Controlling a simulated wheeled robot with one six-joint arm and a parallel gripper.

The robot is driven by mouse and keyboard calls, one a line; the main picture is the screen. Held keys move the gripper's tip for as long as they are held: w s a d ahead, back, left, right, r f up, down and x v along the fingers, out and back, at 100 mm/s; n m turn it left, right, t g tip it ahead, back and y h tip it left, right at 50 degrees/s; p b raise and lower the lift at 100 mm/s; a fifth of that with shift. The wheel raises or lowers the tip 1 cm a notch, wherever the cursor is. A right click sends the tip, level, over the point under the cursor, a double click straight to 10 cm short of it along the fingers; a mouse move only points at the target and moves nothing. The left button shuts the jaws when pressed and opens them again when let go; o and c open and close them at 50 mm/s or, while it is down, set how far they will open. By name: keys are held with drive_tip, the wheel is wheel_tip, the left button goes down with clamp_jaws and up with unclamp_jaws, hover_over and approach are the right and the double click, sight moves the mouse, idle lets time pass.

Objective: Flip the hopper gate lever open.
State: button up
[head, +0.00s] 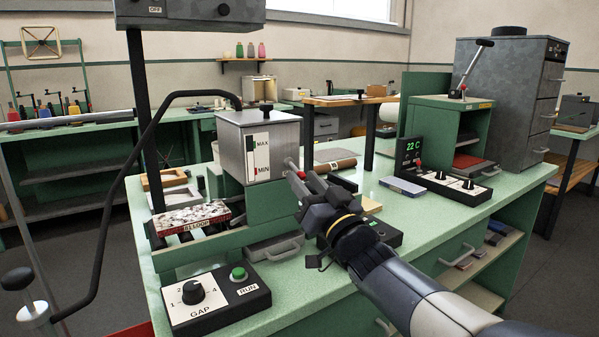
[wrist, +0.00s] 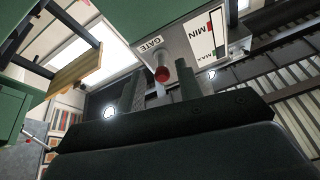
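The grey metal hopper (head: 262,140) stands on the green machine, with a MAX/MIN level gauge on its front. In the wrist view the hopper (wrist: 178,30) appears tilted, with a GATE label at its edge. The gate lever ends in a red knob (wrist: 161,74) beside that label; its grey stem runs back to the hopper. My gripper (head: 296,178) is at the hopper's lower right in the head view. In the wrist view my gripper (wrist: 160,90) is open, one finger on each side of the knob, with gaps visible. The finger tips partly overlap the hopper's background.
A control box (head: 212,298) with a GAP dial and green RUN button sits at the front. A black bent tube (head: 128,190) rises at the left. A brown roll (head: 334,165) and a panel with dials (head: 448,180) lie to the right on the green bench (head: 500,190).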

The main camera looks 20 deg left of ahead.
sight(303, 179)
drive_tip(key=shift+x, duration=1.6)
drive_tip(key=shift+c, duration=0.3)
clamp_jaws()
